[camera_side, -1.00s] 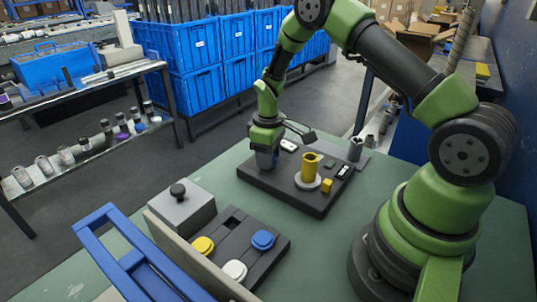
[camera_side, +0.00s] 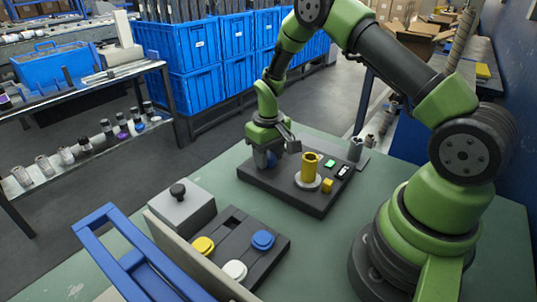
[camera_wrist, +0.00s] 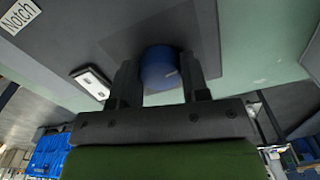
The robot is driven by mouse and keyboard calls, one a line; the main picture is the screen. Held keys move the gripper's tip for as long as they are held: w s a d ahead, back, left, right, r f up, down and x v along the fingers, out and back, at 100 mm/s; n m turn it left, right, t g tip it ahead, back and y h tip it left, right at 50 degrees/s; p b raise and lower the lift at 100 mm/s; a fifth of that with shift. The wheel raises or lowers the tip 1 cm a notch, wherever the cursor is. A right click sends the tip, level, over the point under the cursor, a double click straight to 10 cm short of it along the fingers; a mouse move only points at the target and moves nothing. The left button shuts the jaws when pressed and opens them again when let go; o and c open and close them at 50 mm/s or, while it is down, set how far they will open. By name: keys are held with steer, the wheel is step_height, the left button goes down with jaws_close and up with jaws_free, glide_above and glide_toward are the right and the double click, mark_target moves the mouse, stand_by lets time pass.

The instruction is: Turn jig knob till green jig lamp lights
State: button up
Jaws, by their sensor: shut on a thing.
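The jig is a dark flat base (camera_side: 310,205) on the green table, with a yellow cylinder (camera_side: 309,168) standing in a pale ring. Its jig lamp (camera_side: 331,163) glows bright green near the far right edge. The blue jig knob (camera_wrist: 160,68) sits between both fingers in the wrist view; a bit of it shows in the side view. My gripper (camera_wrist: 161,82) points down at the jig's left corner and is shut on the knob, one finger on each side.
A small yellow block (camera_side: 327,185) and a black-and-white display (camera_side: 343,171) are on the jig. In front stand a grey box with a black knob (camera_side: 180,205), a dark tray (camera_side: 262,262) with yellow, white and blue discs, and a blue frame (camera_side: 125,262). A "Notch" label (camera_wrist: 18,16) shows.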

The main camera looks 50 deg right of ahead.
steer(key=o, duration=0.9)
step_height(320, 180, up, 10)
stand_by(0.3)
steer(key=s+a+r+t, duration=0.2)
steer(key=s+a+r, duration=0.15)
steer(key=r, duration=0.45)
steer(key=s+a+r+t, duration=0.2)
steer(key=s+a+r, duration=0.1)
steer(key=s+r, duration=0.3)
steer(key=s+a+r+t, duration=0.1)
steer(key=s, duration=0.2)
steer(key=s+a+r+m+t+y, duration=0.1)
steer(key=s+a, duration=0.1)
steer(key=s, duration=0.2)
steer(key=s+a+r+t+y, duration=0.1)
steer(key=s+r, duration=0.1)
steer(key=s, duration=0.1)
steer(key=shift+s+a, duration=0.35)
steer(key=shift+a, duration=0.05)
